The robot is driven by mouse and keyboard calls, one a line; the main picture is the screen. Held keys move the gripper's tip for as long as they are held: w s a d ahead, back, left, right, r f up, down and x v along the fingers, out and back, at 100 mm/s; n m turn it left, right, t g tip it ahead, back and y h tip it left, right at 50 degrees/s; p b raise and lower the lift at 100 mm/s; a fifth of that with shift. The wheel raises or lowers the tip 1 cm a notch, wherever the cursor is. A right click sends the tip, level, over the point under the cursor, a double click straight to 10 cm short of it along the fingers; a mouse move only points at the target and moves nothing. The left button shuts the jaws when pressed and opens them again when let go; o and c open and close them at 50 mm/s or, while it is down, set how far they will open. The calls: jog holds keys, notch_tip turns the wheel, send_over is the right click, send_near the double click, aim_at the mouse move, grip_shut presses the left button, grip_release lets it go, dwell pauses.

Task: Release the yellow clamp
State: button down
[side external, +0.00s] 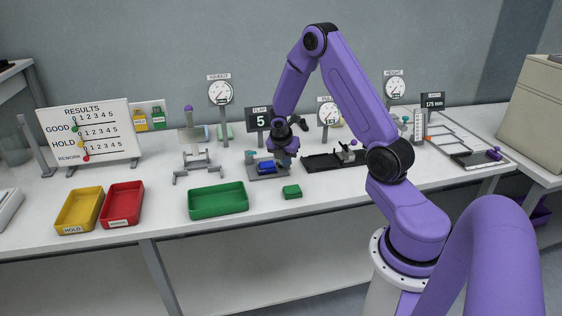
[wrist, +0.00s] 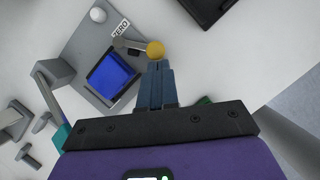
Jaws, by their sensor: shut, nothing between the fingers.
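The yellow clamp shows in the wrist view as a yellow round knob (wrist: 155,48) on the end of a short dark lever. The lever lies along the upper edge of a blue block (wrist: 113,75) on a grey fixture plate (wrist: 85,42). My gripper (wrist: 159,65) is shut and empty, its fingertips right beside the knob; I cannot tell whether they touch it. In the side view my gripper (side external: 284,154) is low over the right side of the fixture, and the blue block (side external: 266,167) shows there too. The yellow knob is hidden or too small there.
A green block (side external: 292,191) and a green tray (side external: 218,201) lie in front of the fixture. Red (side external: 121,204) and yellow (side external: 79,210) trays stand left. A display reading 5 (side external: 258,120) stands behind, and a black fixture (side external: 330,161) lies close to the right.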

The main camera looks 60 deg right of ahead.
jog(key=shift+s+d+n+t, duration=0.4)
jog(key=shift+d+n, duration=0.3)
jog(key=shift+n, duration=0.4)
jog(key=shift+w, duration=0.15)
jog(key=shift+w+a, duration=0.35)
jog(key=shift+w, duration=0.4)
jog(key=shift+s+a, duration=0.1)
jog(key=shift+a, duration=0.4)
jog(key=a, duration=0.1)
jog(key=s+a, duration=0.1)
jog(key=a, duration=0.1)
jog(key=shift+s+r, duration=0.2)
jog(key=shift+r, duration=0.05)
jog(key=v, duration=0.9)
jog(key=shift+d+r, duration=0.2)
jog(key=shift+r, duration=0.05)
